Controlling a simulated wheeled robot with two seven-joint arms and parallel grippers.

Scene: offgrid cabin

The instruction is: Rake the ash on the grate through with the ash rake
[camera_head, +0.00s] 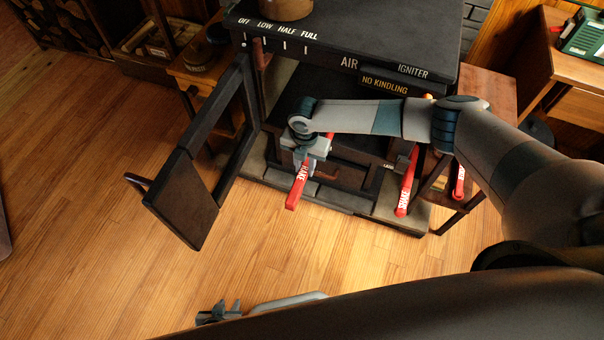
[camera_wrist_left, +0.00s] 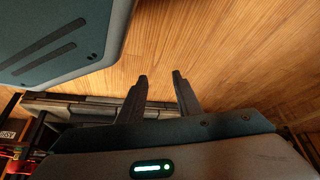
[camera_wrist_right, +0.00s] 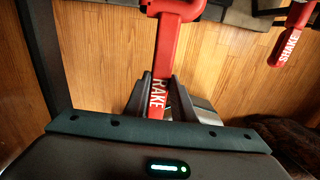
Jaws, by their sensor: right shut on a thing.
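The ash rake (camera_head: 297,188) has a red handle lettered RAKE. It also shows in the right wrist view (camera_wrist_right: 172,45), where its handle runs between the fingers. My right gripper (camera_head: 304,148) is shut on this handle in front of the open stove (camera_head: 345,75); its fingers also show in the right wrist view (camera_wrist_right: 163,82). The rake's working end is hidden in the head view. The ash and the grate cannot be made out. My left gripper (camera_head: 218,313) is low at the bottom of the head view; in the left wrist view (camera_wrist_left: 160,85) its fingers are apart and empty.
The stove door (camera_head: 195,170) stands open to the left. A red SHAKE lever (camera_head: 406,185) sits right of the rake, with another red handle (camera_head: 459,184) beyond it. A small wooden table (camera_head: 490,90) stands right of the stove. The wooden floor (camera_head: 100,130) is clear at left.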

